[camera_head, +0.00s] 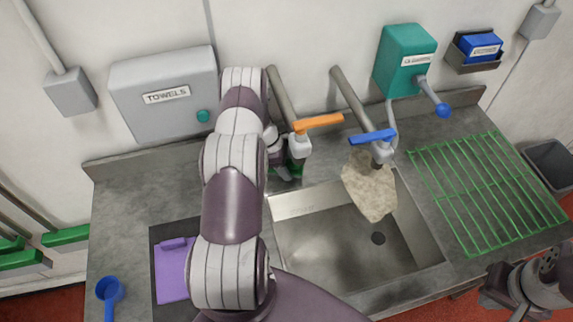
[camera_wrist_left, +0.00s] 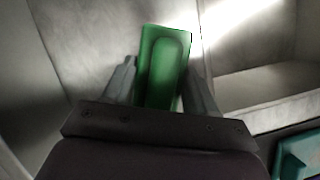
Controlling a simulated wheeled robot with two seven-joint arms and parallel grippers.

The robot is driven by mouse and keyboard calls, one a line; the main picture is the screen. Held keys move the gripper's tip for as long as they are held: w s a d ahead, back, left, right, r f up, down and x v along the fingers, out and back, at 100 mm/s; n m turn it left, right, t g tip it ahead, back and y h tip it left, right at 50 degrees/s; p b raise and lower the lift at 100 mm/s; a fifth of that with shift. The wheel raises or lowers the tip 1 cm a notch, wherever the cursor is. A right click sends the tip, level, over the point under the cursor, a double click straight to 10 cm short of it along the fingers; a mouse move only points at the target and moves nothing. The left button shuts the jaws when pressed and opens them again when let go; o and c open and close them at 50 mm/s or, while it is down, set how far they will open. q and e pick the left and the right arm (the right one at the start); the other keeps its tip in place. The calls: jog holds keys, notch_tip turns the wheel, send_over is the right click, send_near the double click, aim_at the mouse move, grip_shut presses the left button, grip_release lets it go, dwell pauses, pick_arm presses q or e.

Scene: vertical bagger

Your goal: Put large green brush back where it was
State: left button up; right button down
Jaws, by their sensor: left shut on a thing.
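My left gripper (camera_wrist_left: 160,85) is shut on the large green brush (camera_wrist_left: 162,62). In the left wrist view a green block with a rounded raised middle sits between the two grey fingers. In the head view my left arm reaches over the counter, and its gripper (camera_head: 283,160) is behind the sink's rear left corner, beside the tap with the orange lever. Only a little green of the brush (camera_head: 296,171) shows there; the arm and gripper hide the rest. My right gripper (camera_head: 525,292) is at the lower right, away from the brush; its jaw opening is unclear.
A steel sink (camera_head: 335,262) has taps with orange (camera_head: 320,123) and blue (camera_head: 372,136) levers behind it. A beige crumpled thing (camera_head: 370,188) is at its back. A green rack (camera_head: 480,190), purple board (camera_head: 172,272), blue scoop (camera_head: 110,293) and towel box (camera_head: 165,95) surround it. Green-headed tools (camera_head: 66,237) stand left.

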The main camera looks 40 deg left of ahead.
pick_arm(q)
jog(key=shift+w+a+f, duration=0.2)
jog(key=shift+a+f, duration=0.1)
jog(key=shift+f, duration=0.1)
jog(key=o, duration=1.2)
jog(key=shift+w+a+f, duration=0.1)
jog(key=shift+s+d+r, duration=0.25)
jog(key=shift+r, duration=0.05)
jog(key=shift+a+r, duration=0.2)
jog(key=b+v, duration=0.2)
jog(key=v, duration=0.4)
jog(key=shift+a, duration=0.1)
jog(key=shift+s+r, duration=0.1)
jog(key=shift+r, duration=0.35)
pick_arm(e)
jog(key=shift+w+a+f, duration=0.1)
jog(key=shift+a+f, duration=0.05)
jog(key=shift+f, duration=0.5)
jog(key=shift+w+a+f, duration=0.1)
jog(key=shift+f, duration=0.5)
pick_arm(q)
jog(key=shift+a, duration=0.1)
